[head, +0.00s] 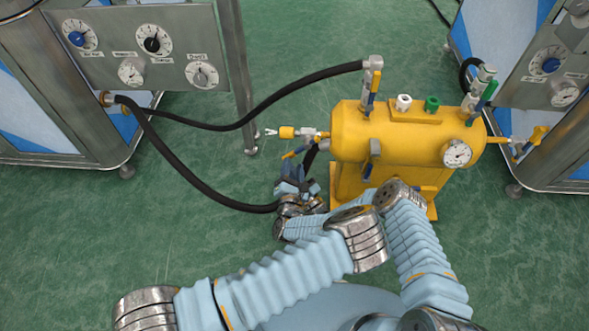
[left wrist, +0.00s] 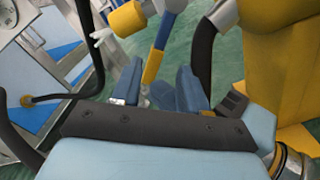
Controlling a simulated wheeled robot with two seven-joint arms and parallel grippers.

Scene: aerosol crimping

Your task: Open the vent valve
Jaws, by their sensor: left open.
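The yellow tank (head: 390,130) has a small valve (head: 308,134) on its left end, with a yellow cylindrical fitting (head: 286,132) and a blue lever with a yellow end (head: 293,153). I take this for the vent valve; no label is readable. My left gripper (head: 291,176) is open just below the lever. In the left wrist view, the lever (left wrist: 153,64) points down toward the gap between the open fingers (left wrist: 158,80), its yellow tip near them. The fingers are not closed on it. I cannot tell whether they touch it. My right gripper is not in view.
A black hose (head: 255,112) runs from the left gauge panel (head: 135,45) to the tank's top; another (head: 185,178) loops down near my left wrist. A pressure gauge (head: 456,153) and other levered valves are on the tank. Another panel stands at right. Green floor is open between.

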